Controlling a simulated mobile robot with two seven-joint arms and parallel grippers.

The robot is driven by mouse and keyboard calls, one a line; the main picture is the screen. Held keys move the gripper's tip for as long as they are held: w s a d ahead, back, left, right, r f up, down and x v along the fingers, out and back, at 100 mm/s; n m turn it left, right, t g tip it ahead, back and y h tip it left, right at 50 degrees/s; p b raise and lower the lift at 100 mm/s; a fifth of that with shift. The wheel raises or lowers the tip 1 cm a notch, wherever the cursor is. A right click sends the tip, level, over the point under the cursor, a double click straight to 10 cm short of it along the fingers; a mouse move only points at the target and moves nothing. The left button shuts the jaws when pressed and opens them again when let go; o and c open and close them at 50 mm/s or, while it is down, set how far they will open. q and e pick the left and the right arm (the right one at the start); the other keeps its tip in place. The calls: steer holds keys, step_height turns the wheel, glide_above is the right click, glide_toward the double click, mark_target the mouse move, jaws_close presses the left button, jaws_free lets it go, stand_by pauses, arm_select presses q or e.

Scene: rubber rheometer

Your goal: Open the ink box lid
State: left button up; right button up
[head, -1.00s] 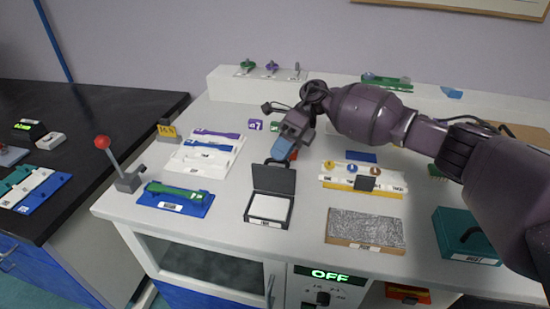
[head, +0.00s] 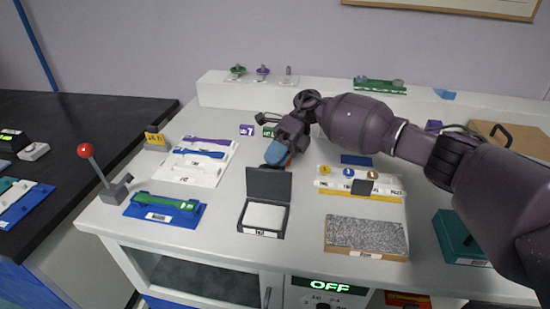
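The ink box (head: 263,218) is a small dark case with a white pad inside, standing on the white bench near its front edge. Its dark lid (head: 268,184) stands raised at the back, roughly upright, so the box is open. My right gripper (head: 275,156) is just behind the lid, pointing down, with a blue part at its tip and a bit of red beside it. I cannot tell whether its fingers are open or shut, or whether it touches the lid. My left gripper is not in view.
A blue tray with a green tool (head: 165,206) lies left of the box, and a red-knobbed lever (head: 108,175) stands farther left. A grey granular plate (head: 366,235) and a teal case (head: 458,240) lie to the right. A white rack (head: 360,184) stands behind the plate.

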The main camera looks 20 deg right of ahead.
steer(key=shift+o, duration=0.4)
steer(key=shift+w+d+r, duration=0.1)
steer(key=shift+w+d, duration=0.1)
steer(key=b+v, duration=0.2)
steer(key=v, duration=0.8)
steer(key=shift+d, duration=0.15)
